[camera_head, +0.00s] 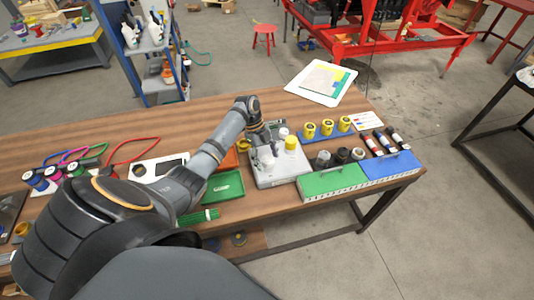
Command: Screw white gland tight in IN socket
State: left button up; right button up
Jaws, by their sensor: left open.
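A light grey box (273,179) sits on the wooden table at the centre. A yellow cap (291,143) stands on its right side and a small white piece (283,132) shows behind that. A white rounded part (266,158) is on the box's left half; I cannot tell for sure whether it is the gland, and no IN label is readable. My left gripper (262,142) points down over the back left of the box, close to the white part. It is open, its fingers small and partly hidden. My right gripper is out of view.
A green tray (222,187) lies left of the box. Green and blue bins (332,180) stand to the right, with black and grey parts behind. Several yellow pieces (327,127) stand in a blue rack. Coloured cable spools are at the left.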

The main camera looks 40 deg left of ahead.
pick_arm(q)
jog(key=n+p, duration=0.1)
jog(key=p, duration=0.1)
jog(key=n+t+p, duration=0.1)
jog(key=n+p, duration=0.1)
jog(key=shift+s+r, duration=0.1)
jog(key=shift+r, duration=0.25)
jog(key=shift+n+t+p, duration=0.3)
jog(key=shift+n+p, duration=0.1)
jog(key=shift+p, duration=0.05)
jog(key=shift+f+n, duration=0.15)
jog(key=shift+n, duration=0.15)
jog(key=shift+f, duration=0.15)
jog(key=shift+p, duration=0.5)
jog(key=n+p, duration=0.1)
jog(key=n+t+p, duration=0.1)
jog(key=n+p, duration=0.1)
jog(key=shift+r+y, duration=0.3)
jog(key=shift+f+n+t+p, duration=0.15)
jog(key=shift+n+t+p, duration=0.15)
jog(key=shift+n+p, duration=0.4)
jog(key=shift+f, duration=0.2)
